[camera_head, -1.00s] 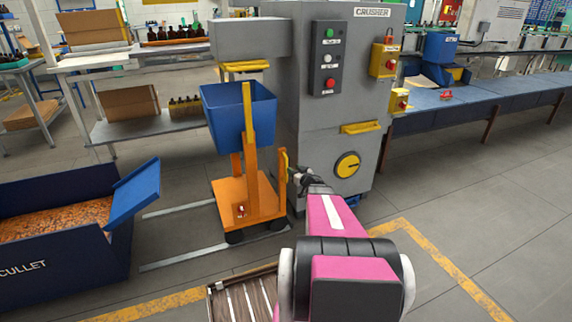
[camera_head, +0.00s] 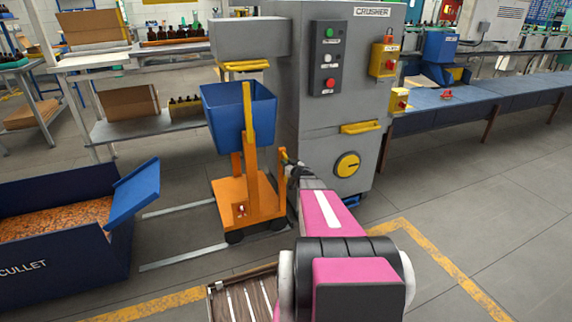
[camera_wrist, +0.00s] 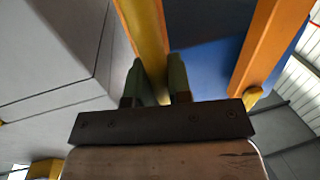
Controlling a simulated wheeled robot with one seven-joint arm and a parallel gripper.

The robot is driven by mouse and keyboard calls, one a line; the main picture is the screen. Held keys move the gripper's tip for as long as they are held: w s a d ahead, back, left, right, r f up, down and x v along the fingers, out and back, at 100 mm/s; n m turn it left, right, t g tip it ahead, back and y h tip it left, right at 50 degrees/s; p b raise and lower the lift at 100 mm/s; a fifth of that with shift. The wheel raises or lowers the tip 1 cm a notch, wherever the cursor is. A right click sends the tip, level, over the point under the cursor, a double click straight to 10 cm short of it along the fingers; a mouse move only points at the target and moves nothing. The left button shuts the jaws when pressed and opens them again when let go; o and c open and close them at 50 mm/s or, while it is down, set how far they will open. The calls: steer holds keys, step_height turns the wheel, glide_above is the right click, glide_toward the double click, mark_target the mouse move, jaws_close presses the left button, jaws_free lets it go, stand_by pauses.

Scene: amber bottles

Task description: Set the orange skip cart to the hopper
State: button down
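The orange skip cart (camera_head: 230,200) stands on the floor against the left side of the grey crusher (camera_head: 340,110). It carries a blue tub (camera_head: 238,115) and has an orange base on dark wheels. My gripper (camera_head: 288,162) is at the cart's right side, at a yellow upright bar. In the wrist view the two green fingers of my gripper (camera_wrist: 156,75) stand either side of that yellow bar (camera_wrist: 148,35). Whether they press on it I cannot tell. No part is labelled hopper; a grey box (camera_head: 248,38) juts from the crusher above the tub.
A blue bin marked CULLET (camera_head: 65,240) with orange-brown pieces stands at left, its blue flap (camera_head: 133,195) sloping up. Pale floor rails (camera_head: 185,255) run beside the cart. A bench (camera_head: 150,125) is behind, a blue conveyor (camera_head: 480,97) at right. Floor at front right is clear.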

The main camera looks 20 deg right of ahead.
steer(key=s+a, duration=0.1)
steer(key=a, duration=4.3)
steer(key=shift+s+a, duration=0.2)
steer(key=shift+s, duration=0.05)
steer(key=c, duration=1.1)
jaws_free()
steer(key=shift+a, duration=0.15)
steer(key=v, duration=1.1)
steer(key=shift+w, duration=0.1)
